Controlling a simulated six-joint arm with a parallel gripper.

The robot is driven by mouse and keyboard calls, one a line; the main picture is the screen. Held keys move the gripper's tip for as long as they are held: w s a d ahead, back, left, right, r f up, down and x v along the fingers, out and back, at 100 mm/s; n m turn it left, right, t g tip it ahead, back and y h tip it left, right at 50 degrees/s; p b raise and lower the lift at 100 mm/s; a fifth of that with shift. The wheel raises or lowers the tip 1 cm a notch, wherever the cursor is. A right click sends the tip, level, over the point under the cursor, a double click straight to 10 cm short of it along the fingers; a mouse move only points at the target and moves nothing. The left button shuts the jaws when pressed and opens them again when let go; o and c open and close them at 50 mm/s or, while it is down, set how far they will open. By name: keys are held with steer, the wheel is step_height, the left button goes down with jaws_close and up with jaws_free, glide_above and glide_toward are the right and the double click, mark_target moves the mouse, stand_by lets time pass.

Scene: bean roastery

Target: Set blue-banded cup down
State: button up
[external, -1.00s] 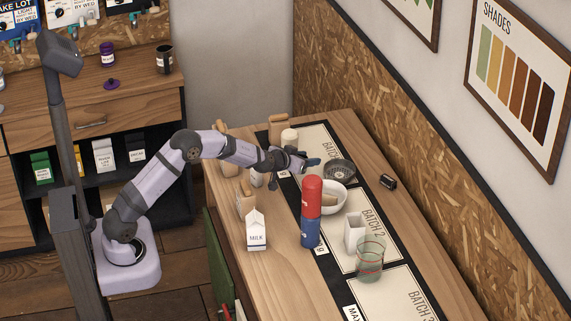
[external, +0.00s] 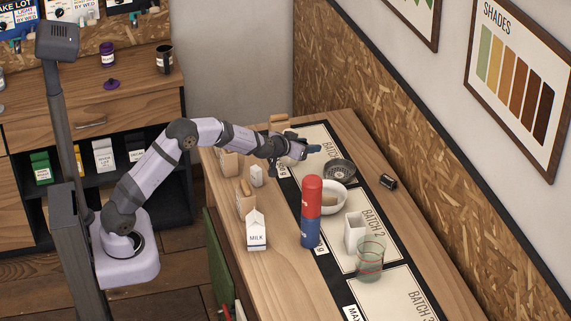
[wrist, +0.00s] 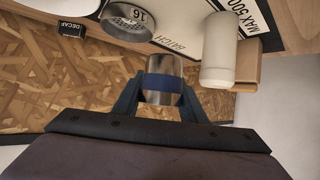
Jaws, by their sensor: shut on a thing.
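The blue-banded cup (wrist: 162,83), a metal cup with a dark blue band, sits between my gripper's fingers in the wrist view. My gripper (wrist: 160,98) is shut on it around the band. In the external view my gripper (external: 303,149) is over the far end of the counter, by the Batch 1 card (external: 316,137). Only a small blue part of the cup (external: 314,149) shows there. The cup appears to be above the counter, but its exact height is unclear.
A cream canister (wrist: 219,50) stands close beside the cup in the wrist view. A dark round sieve (external: 340,173), a white bowl (external: 333,205) and a black decaf tin (external: 388,182) are nearby. A red-and-blue cylinder (external: 311,205) and milk carton (external: 257,233) stand nearer.

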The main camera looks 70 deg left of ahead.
step_height(320, 180, up, 26)
steer(key=s+d+m+t+h, duration=0.1)
steer(key=s+d+m+h, duration=0.1)
steer(key=d, duration=1.8)
steer(key=s+d+m+t+h, duration=0.1)
steer(key=s+d+m, duration=0.1)
steer(key=d, duration=1.7)
steer(key=shift+n+g, duration=0.3)
steer(key=f+b, duration=0.1)
steer(key=f, duration=1.1)
steer(key=f+b, duration=0.1)
steer(key=f, duration=1.1)
steer(key=f+b, duration=0.2)
steer(key=f, duration=1)
steer(key=shift+w+f, duration=0.25)
steer(key=shift+f, duration=0.1)
